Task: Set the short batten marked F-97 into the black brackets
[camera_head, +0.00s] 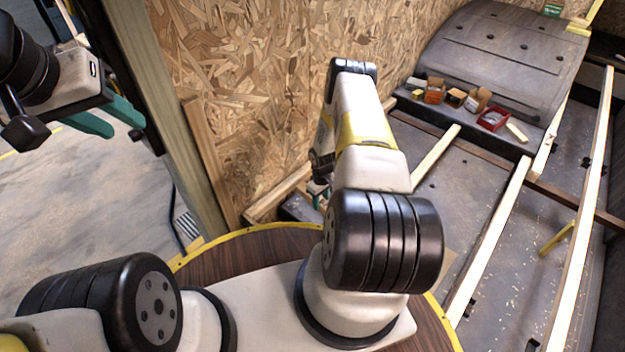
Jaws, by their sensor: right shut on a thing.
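My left gripper (110,117) is at the upper left, high over the concrete floor. Its two teal fingers are apart with nothing between them. My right gripper (318,190) is low by the chipboard wall, mostly hidden behind my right arm; only a bit of teal shows. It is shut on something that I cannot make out. Several pale battens lie across the dark floor at right: a shorter one (436,152), a long one (490,240) and another long one (585,220). No F-97 marking is readable. Small black fittings (586,162), possibly brackets, show at far right.
A dark wheel arch (505,45) stands at the upper right. Small boxes (455,97) and a red tray (493,118) sit on the ledge before it. The chipboard wall (250,90) stands close to my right arm. A wooden strip (280,195) runs along its foot.

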